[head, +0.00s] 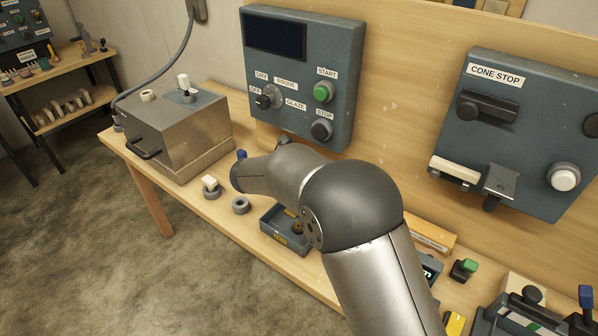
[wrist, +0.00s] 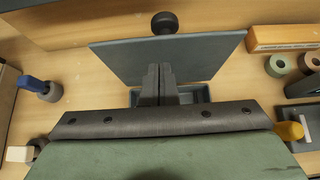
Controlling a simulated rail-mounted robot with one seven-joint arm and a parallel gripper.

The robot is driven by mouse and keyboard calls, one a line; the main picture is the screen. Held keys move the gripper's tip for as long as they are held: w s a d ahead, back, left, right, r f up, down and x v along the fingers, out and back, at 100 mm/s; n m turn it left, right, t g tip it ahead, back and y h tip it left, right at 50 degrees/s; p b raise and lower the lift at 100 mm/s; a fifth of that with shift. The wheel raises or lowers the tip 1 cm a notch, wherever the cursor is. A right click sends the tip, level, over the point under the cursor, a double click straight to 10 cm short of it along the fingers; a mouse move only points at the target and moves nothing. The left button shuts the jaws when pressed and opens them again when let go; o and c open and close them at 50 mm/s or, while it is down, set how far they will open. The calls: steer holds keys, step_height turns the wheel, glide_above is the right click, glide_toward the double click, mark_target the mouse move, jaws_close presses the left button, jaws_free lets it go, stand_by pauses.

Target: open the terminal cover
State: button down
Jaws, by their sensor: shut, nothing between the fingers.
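I take the flat blue-grey plate with a round black knob at its far edge, in the wrist view, to be the terminal cover (wrist: 120,60); no label shows on it. Its knob (wrist: 164,22) stands beyond my fingertips. My gripper (wrist: 159,72) is shut and empty, with its fingers in front of the plate's near middle part. I cannot tell whether they touch it. In the head view my arm hides the plate and the gripper. A blue-grey tray (head: 270,228) sits on the bench beside my arm; part of it shows below the plate in the wrist view (wrist: 202,95).
A control box (head: 345,60) with knobs and a green button hangs on the wooden back wall. A steel box (head: 180,130) stands at the left. A grey ring (head: 241,205) and a blue-handled piece (wrist: 35,86) are nearby. An orange box (wrist: 283,38) lies at right.

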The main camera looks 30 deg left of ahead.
steer(key=b+v, duration=0.2)
steer(key=v, duration=0.9)
steer(key=shift+s+r, duration=0.15)
steer(key=shift+s, duration=0.1)
steer(key=w+d+r+m+g+h, duration=0.1)
steer(key=d+m+g+h, duration=0.15)
steer(key=d+m, duration=0.95)
steer(key=w+d+m+g+h, duration=0.1)
steer(key=w+d+m+g, duration=0.2)
steer(key=d, duration=1.7)
steer(key=s+d+f+m+g+y, duration=0.2)
steer(key=s+d+m, duration=0.7)
steer(key=m, duration=0.1)
steer(key=s+d+f+m+g+y, duration=0.2)
steer(key=s+d+m+g, duration=0.1)
steer(key=s+d+m, duration=0.6)
steer(key=shift+s+f+m+y, duration=0.25)
steer(key=shift+s+m+y, duration=0.15)
steer(key=shift+s, duration=0.3)
